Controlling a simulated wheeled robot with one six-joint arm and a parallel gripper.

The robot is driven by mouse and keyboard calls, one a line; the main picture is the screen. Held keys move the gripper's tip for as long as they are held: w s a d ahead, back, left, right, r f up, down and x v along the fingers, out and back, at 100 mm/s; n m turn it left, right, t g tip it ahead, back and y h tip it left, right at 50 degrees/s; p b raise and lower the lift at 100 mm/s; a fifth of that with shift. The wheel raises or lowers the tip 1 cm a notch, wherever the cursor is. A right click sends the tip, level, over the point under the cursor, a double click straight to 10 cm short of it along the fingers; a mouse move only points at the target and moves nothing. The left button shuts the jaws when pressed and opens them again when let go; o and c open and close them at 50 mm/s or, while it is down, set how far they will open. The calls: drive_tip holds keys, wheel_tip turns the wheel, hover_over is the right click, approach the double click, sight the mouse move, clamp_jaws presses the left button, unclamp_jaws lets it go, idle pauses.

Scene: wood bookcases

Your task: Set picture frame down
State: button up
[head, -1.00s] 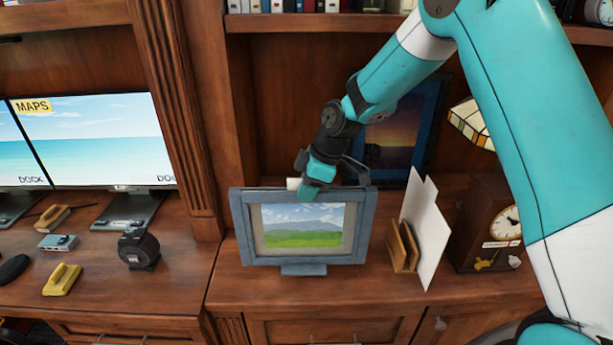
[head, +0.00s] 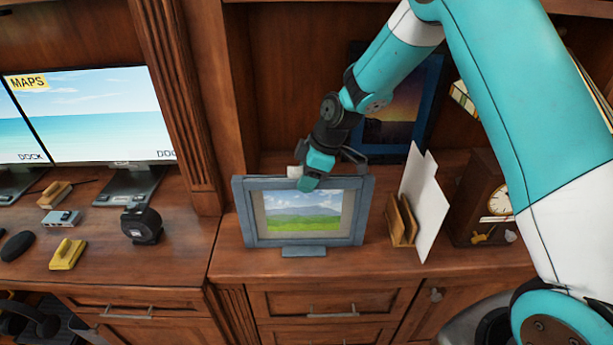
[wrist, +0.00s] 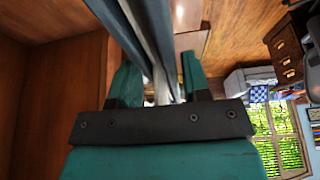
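The picture frame (head: 301,240) has a blue-grey border, a green landscape picture and a small foot. It is upright at the front of the wooden cabinet top (head: 225,262), under the bookcase. Its foot is at or just above the surface; I cannot tell whether it touches. My gripper (head: 309,182) is at the frame's top edge. In the wrist view my gripper (wrist: 163,82) has one teal finger on each side of the frame (wrist: 145,35), shut on it. The frame's back is hidden in the head view.
A letter holder with white papers (head: 402,222) stands close right of the frame, then a wooden clock (head: 484,205). A dark blue picture (head: 400,115) leans behind. Left are a tape dispenser (head: 142,225), a yellow stapler (head: 67,254) and monitors (head: 100,115).

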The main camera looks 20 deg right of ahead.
drive_tip(key=shift+r, duration=0.3)
drive_tip(key=b+v, duration=0.2)
drive_tip(key=v, duration=0.9)
drive_tip(key=s+a+r+m, duration=0.2)
drive_tip(key=s+a+r, duration=0.1)
drive_tip(key=s, duration=0.4)
drive_tip(key=s+a+r+m, duration=0.1)
drive_tip(key=s+a+r, duration=0.25)
drive_tip(key=s, duration=0.25)
drive_tip(key=s+a+m+g, duration=0.1)
drive_tip(key=s+m, duration=0.3)
drive_tip(key=s, duration=1.2)
drive_tip(key=shift+s+a, duration=0.35)
drive_tip(key=shift+a, duration=0.2)
